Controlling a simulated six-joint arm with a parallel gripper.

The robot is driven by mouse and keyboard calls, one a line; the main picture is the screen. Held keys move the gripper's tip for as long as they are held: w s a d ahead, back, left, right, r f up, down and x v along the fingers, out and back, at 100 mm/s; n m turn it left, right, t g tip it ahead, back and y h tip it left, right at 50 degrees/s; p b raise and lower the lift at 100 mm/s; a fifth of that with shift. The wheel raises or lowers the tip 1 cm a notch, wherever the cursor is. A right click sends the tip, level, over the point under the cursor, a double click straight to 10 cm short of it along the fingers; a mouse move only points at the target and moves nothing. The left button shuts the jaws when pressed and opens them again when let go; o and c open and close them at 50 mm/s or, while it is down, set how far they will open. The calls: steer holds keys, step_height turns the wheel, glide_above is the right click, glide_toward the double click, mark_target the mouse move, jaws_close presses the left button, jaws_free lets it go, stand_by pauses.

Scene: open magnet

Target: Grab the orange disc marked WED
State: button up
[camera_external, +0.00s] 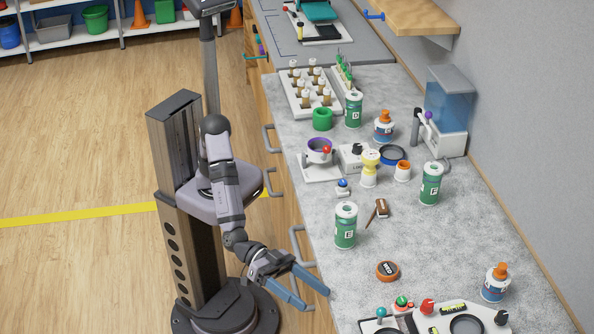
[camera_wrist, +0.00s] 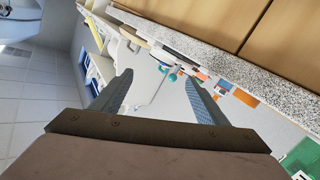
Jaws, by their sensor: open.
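The orange disc (camera_external: 387,271) lies flat on the grey countertop in the external view, near the front part of the counter. It has a dark top with a small white label; the lettering is too small to read surely. My gripper (camera_external: 317,299) is open and empty, to the left of the disc and apart from it, by the counter's left edge. In the wrist view my gripper (camera_wrist: 162,95) shows two blue-grey fingers spread apart with nothing between them. I cannot make out the disc in the wrist view.
A green-white canister (camera_external: 345,226) stands behind the disc, left of a brown hammer-like item (camera_external: 377,211). A panel with knobs (camera_external: 430,320) lies in front. Drawer handles (camera_external: 301,246) project from the counter's left side.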

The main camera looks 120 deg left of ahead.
mark_target(350, 270)
steer(key=w+a+y+p, duration=0.1)
steer(key=a, duration=0.2)
steer(key=a+n+y+p, duration=0.1)
steer(key=a+y, duration=0.1)
steer(key=a, duration=0.1)
steer(key=w+a+y, duration=0.1)
steer(key=a+y, duration=0.1)
steer(key=a, duration=0.1)
steer(key=shift+w+f+n+p, duration=0.1)
steer(key=shift+w+n+p, duration=0.2)
steer(key=shift+p, duration=0.1)
steer(key=a+y, duration=0.1)
steer(key=a, duration=0.1)
steer(key=a+f+g+y+p, duration=0.1)
steer(key=a, duration=0.2)
steer(key=a+f+y, duration=0.1)
steer(key=a, duration=0.1)
steer(key=shift+a+f+n+g+y, duration=0.1)
steer(key=shift+a+n+g+y, duration=0.2)
steer(key=shift+a+g+y, duration=0.1)
steer(key=shift+p+x, duration=1)
steer(key=shift+x, duration=2.7)
steer(key=shift+d, duration=0.1)
steer(key=c, duration=1.2)
